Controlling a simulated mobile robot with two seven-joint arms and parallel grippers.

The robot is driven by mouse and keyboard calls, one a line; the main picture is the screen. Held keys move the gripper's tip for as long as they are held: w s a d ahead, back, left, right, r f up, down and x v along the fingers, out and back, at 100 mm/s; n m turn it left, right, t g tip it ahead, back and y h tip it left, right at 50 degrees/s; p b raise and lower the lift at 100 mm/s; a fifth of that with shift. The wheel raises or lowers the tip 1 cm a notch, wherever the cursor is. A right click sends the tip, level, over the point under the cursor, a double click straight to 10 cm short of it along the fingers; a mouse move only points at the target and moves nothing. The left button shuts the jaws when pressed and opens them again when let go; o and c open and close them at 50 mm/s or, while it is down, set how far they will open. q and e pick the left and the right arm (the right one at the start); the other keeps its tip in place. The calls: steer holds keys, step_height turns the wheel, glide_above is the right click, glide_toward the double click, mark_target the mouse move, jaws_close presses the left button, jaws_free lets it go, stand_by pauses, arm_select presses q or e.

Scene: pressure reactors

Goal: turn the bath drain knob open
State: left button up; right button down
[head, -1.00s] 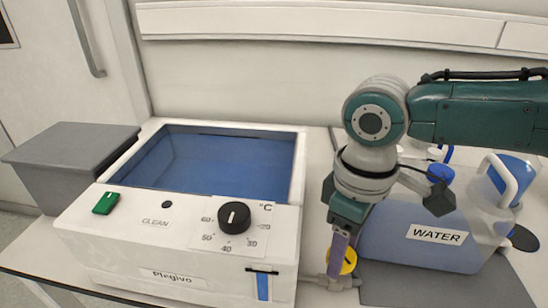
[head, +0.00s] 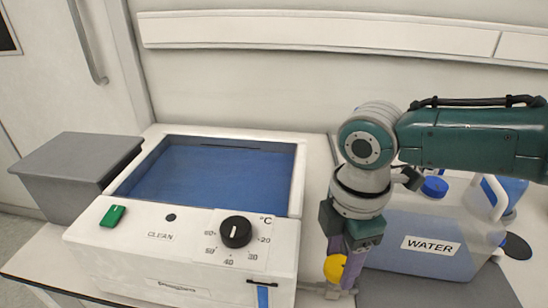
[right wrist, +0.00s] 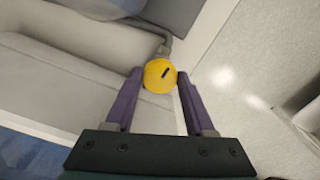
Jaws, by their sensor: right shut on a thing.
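The bath drain knob (head: 334,267) is a yellow disc on the right side of the white water bath (head: 180,265). In the right wrist view the knob (right wrist: 160,75) shows a short dark mark on its face, set at a slant. My right gripper (head: 341,262) points down at the knob, its purple fingers one on each side. The right wrist view shows the fingertips (right wrist: 159,78) shut on the knob. A grey drain pipe (right wrist: 165,47) meets the knob there. My left gripper is in neither view.
A WATER canister (head: 425,245) with a blue cap stands right of my right gripper on a dark mat (head: 440,290). A grey bin (head: 75,165) stands left of the bath. The bath front carries a black dial (head: 235,232) and a green switch (head: 112,216).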

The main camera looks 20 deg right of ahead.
mark_target(339, 265)
steer(key=shift+n, duration=0.6)
steer(key=shift+a, duration=0.1)
steer(key=shift+c, duration=1.3)
jaws_free()
step_height(339, 265, up, 10)
steer(key=p, duration=0.2)
